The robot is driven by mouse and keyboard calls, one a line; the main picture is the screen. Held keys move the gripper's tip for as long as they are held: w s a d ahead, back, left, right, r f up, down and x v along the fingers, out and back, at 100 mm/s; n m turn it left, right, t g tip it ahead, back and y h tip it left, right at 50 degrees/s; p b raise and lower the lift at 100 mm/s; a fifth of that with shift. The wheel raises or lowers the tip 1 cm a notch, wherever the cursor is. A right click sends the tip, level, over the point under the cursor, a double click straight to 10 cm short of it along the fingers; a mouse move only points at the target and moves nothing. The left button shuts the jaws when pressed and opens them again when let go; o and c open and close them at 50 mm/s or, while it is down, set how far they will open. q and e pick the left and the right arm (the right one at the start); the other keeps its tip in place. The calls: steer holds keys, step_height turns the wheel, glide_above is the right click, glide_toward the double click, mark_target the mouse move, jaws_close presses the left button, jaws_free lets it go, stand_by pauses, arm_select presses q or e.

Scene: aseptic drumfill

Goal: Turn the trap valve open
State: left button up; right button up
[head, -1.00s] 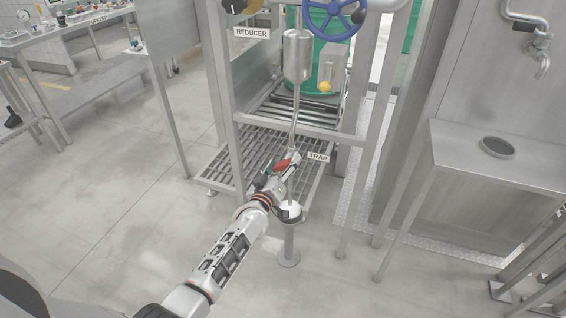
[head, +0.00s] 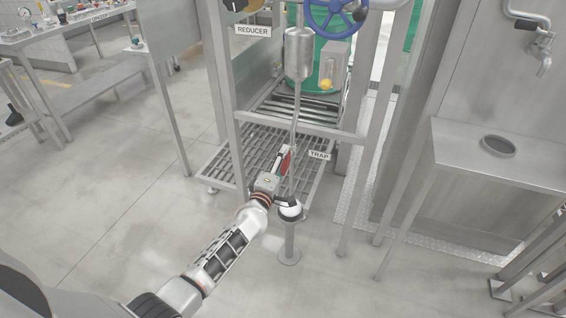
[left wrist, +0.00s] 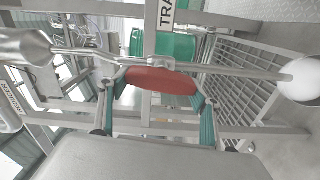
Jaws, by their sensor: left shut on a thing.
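The trap valve's red handle (head: 288,153) is on the thin vertical pipe (head: 294,115), beside the TRAP label (head: 319,155). In the head view it stands steeply, close to the pipe's line. My left gripper (head: 281,163) is at the handle, partly hiding it. In the left wrist view the red handle (left wrist: 160,80) lies between the two teal-padded fingers, one at each end, so the left gripper (left wrist: 157,98) is shut on it. My right gripper is not in view.
A white rounded cup (head: 290,209) on a short floor stand (head: 289,243) is below the pipe, close to my gripper. A grated platform (head: 215,165) lies behind. The floor at left is open.

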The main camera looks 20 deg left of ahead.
arm_select(q)
steer(key=shift+f+n, duration=0.1)
steer(key=shift+n, duration=0.7)
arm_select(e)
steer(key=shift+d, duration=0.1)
arm_select(q)
steer(key=o, duration=1.1)
steer(key=shift+o, duration=0.2)
steer(key=s, duration=1.2)
steer(key=shift+a, duration=0.2)
steer(key=s+d+f+m+g+p, duration=0.1)
steer(key=s+f+m+g+p, duration=0.1)
steer(key=s+m, duration=0.5)
steer(key=s+d+f+m+g+h+p, duration=0.1)
steer(key=s+f+m+g+p, duration=0.1)
steer(key=s+m, duration=0.6)
steer(key=s+d+f+m+g+h+p, duration=0.1)
steer(key=s+f+m, duration=0.4)
steer(key=s, duration=1.2)
steer(key=d+m+g+p, duration=0.1)
steer(key=m+g, duration=0.1)
steer(key=shift+f+g, duration=0.3)
steer(key=shift+f, duration=0.1)
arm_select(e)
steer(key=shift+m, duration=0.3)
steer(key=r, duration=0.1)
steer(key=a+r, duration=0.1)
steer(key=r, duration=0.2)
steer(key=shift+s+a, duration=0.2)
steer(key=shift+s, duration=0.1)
